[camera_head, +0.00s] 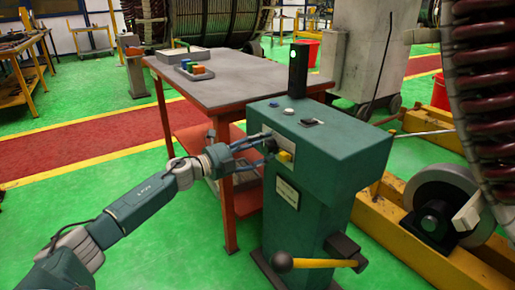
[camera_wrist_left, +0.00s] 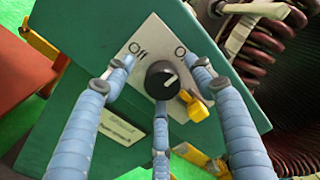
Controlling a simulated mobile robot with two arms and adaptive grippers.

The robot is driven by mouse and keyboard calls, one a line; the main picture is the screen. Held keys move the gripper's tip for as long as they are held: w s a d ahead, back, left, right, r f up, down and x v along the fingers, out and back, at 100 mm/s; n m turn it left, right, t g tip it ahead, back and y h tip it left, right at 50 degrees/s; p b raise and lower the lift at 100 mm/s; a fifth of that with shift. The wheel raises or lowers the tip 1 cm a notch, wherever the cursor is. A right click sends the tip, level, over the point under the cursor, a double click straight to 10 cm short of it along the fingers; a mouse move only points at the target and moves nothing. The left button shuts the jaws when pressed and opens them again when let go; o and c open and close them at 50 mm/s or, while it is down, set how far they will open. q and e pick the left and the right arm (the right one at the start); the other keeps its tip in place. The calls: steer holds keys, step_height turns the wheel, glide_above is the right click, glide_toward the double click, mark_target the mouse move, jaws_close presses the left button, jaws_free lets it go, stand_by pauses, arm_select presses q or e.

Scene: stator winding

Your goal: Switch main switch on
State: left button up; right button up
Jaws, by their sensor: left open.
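The main switch is a black round knob (camera_wrist_left: 163,80) on a light plate (camera_wrist_left: 150,45) of the green control console (camera_head: 340,145). The plate reads "Off" at left, with a partly hidden label starting with "O" at right. The knob's white mark slants to the upper right, toward that label. My left gripper (camera_head: 262,142) reaches the console's front face. In the left wrist view, its blue fingers (camera_wrist_left: 162,78) are open and spread around the knob. The lower finger ends just below the knob; contact cannot be told. My right gripper is not in view.
A yellow switch (camera_wrist_left: 197,108) sits close to the right finger. The console top holds a black post with a green light (camera_head: 298,68) and small buttons. A yellow lever (camera_head: 315,263) sticks out low.

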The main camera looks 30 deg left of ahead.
arm_select(q)
steer(key=shift+s+a+f, duration=0.15)
steer(key=shift+s, duration=0.35)
steer(key=v, duration=1.1)
steer(key=shift+w+a, duration=0.1)
